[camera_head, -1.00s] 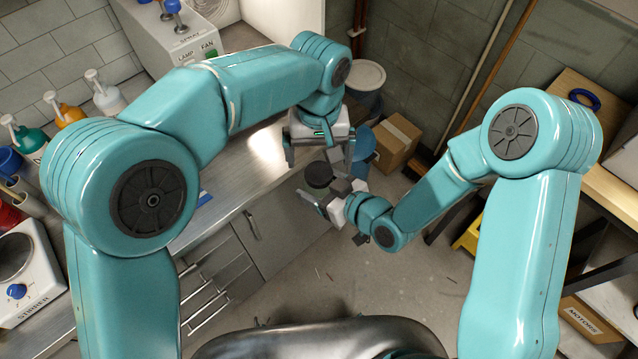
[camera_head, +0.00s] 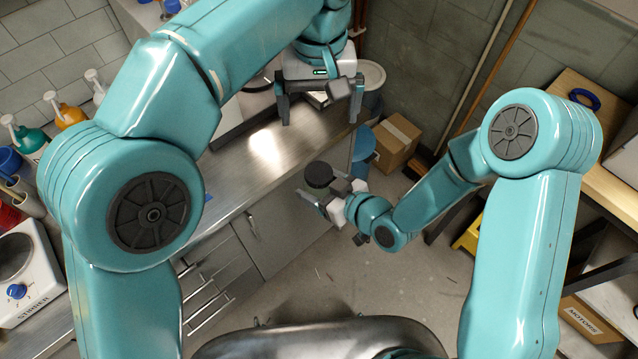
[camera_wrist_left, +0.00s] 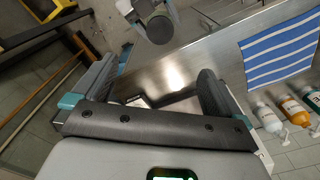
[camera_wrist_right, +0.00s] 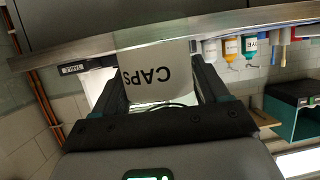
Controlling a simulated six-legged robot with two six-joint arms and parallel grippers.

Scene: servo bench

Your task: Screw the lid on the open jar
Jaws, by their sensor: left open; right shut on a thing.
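My right gripper (camera_head: 327,195) is shut on a jar in front of the bench edge, over the floor. In the right wrist view the jar (camera_wrist_right: 155,78) fills the gap between the fingers, its CAPS label upside down. A round black lid (camera_head: 319,174) caps the jar; it shows in the left wrist view (camera_wrist_left: 160,29) as a dark disc at the top. How tightly it sits cannot be told. My left gripper (camera_head: 318,110) is open and empty over the far part of the bench, apart from jar and lid.
The metal bench (camera_head: 240,185) is bare near its front edge. A carton (camera_head: 396,140) and a blue bin (camera_head: 364,145) stand on the floor beyond. A stirrer (camera_head: 30,265) is at left.

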